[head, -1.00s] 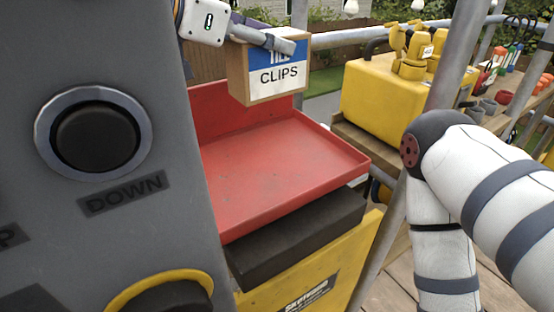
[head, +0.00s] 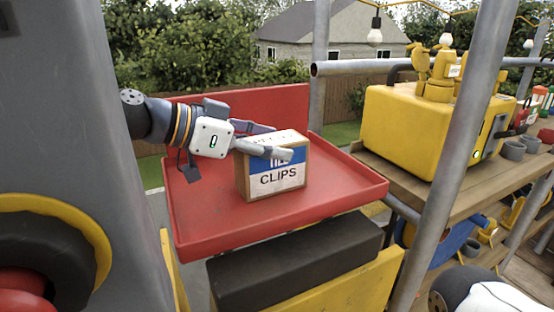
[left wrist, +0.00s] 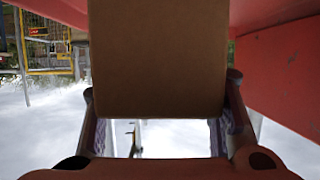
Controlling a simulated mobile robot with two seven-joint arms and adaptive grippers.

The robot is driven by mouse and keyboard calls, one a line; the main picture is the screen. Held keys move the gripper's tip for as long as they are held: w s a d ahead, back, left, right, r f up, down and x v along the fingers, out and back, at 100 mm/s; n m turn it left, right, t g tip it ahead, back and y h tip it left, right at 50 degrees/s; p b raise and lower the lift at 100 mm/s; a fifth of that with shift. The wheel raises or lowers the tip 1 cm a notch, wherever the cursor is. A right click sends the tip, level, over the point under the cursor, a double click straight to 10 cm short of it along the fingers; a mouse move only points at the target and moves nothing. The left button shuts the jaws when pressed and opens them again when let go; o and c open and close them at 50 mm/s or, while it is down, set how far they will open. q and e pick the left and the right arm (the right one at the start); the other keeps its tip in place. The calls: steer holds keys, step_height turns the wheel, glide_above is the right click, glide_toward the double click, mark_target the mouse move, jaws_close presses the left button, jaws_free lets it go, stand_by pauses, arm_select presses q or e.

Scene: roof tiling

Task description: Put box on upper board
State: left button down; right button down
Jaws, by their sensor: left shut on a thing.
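The clips box (head: 277,180), a brown carton with a blue and white label, is at the red tray (head: 340,189) in the head view. My left gripper (head: 268,143) reaches in from the left and is shut on the box near its top. The box is upright, its lower edge at the tray's floor; I cannot tell whether it touches. In the left wrist view the plain brown side of the box (left wrist: 158,60) fills the space between the two fingers (left wrist: 162,95). My right gripper is out of view.
A black slab (head: 295,262) lies under the tray. A grey metal pole (head: 455,150) stands to the right, before a wooden shelf (head: 480,192) with a yellow case (head: 415,125). A large grey panel (head: 65,130) blocks the left. The tray is bare around the box.

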arm_select(q)
steer(key=shift+s+d+r, duration=0.1)
steer(key=shift+s+d, duration=0.05)
steer(key=shift+d, duration=0.1)
steer(key=shift+a, duration=0.15)
steer(key=c, duration=1)
jaws_free()
steer(key=shift+a+f, duration=0.1)
steer(key=shift+f, duration=0.15)
steer(key=o, duration=0.3)
